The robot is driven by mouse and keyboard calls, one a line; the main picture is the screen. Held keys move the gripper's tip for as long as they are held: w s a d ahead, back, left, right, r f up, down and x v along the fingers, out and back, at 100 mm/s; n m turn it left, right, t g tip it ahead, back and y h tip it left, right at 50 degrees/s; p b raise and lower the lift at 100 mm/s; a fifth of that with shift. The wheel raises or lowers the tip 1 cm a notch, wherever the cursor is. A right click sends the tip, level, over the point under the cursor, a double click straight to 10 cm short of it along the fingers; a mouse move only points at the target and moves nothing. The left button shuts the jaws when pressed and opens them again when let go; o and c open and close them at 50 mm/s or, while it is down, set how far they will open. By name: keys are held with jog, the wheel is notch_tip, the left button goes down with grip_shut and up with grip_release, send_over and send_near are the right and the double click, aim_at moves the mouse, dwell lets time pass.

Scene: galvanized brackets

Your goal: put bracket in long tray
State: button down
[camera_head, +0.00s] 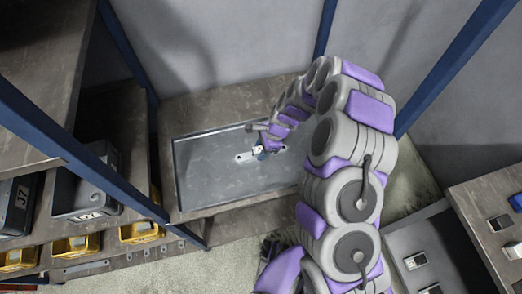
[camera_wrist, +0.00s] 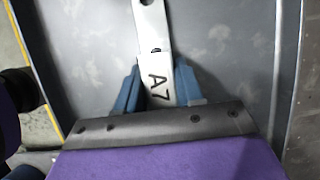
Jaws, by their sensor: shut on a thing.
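A long grey metal tray (camera_head: 203,177) with a raised rim lies on a brown table in the head view. The galvanized bracket (camera_head: 243,157) is a pale flat strip over the tray's floor. In the wrist view the bracket (camera_wrist: 153,28) has a hole and the marking A7, and its far end runs out of the top of the picture. My gripper (camera_head: 262,151) is over the tray, and its blue fingers (camera_wrist: 159,88) are shut on the bracket from both sides. I cannot tell whether the bracket touches the tray floor.
Shelves at the left hold dark bins (camera_head: 90,186) and yellow bins (camera_head: 141,231). Blue posts (camera_head: 110,45) stand around the table. Another table (camera_head: 480,200) at the right carries small items. The tray floor around the bracket looks clear.

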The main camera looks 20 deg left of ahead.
jog(key=c, duration=0.7)
grip_release()
jog(key=shift+r, duration=0.1)
jog(key=shift+p+v, duration=1.25)
jog(key=shift+v, duration=4.7)
